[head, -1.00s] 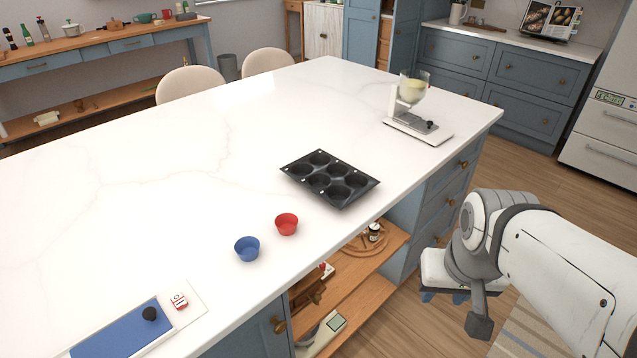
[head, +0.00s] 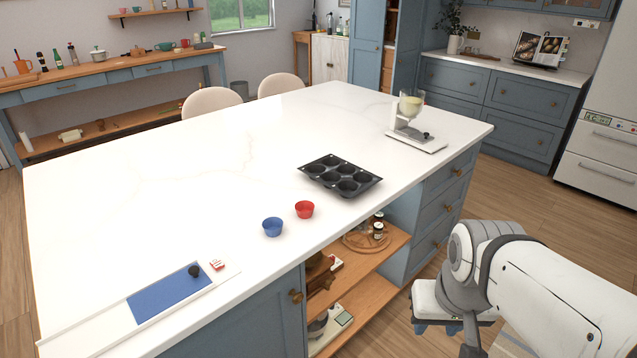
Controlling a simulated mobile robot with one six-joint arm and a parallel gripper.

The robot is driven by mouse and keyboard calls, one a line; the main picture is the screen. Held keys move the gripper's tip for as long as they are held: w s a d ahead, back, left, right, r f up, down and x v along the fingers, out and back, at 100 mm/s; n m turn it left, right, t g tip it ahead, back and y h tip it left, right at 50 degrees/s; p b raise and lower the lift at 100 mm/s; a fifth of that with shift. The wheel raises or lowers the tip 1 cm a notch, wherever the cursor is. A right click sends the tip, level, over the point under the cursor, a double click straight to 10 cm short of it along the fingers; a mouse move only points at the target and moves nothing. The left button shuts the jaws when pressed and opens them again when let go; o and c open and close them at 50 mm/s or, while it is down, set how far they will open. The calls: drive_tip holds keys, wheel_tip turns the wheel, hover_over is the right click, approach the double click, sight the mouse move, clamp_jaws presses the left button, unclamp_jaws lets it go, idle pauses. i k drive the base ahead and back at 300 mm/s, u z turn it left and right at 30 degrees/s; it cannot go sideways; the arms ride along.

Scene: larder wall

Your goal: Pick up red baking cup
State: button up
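The red baking cup (head: 304,209) stands upright on the white island counter (head: 130,200), near its front edge. A blue baking cup (head: 272,227) stands just to its left and nearer the front, apart from it. My gripper (head: 449,328) hangs at the lower right, beyond the counter's front edge and well right of the red cup. Its fingers are small, blue and partly hidden, so I cannot tell whether they are open or shut. Nothing shows held in it.
A black muffin tin (head: 340,177) lies behind and right of the red cup. A blue board (head: 168,292) lies at the front left. An open shelf (head: 368,262) lies below the counter edge.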

sight(305, 209)
drive_tip(key=u, duration=0.05)
drive_tip(key=i, duration=0.9)
drive_tip(key=z, duration=0.1)
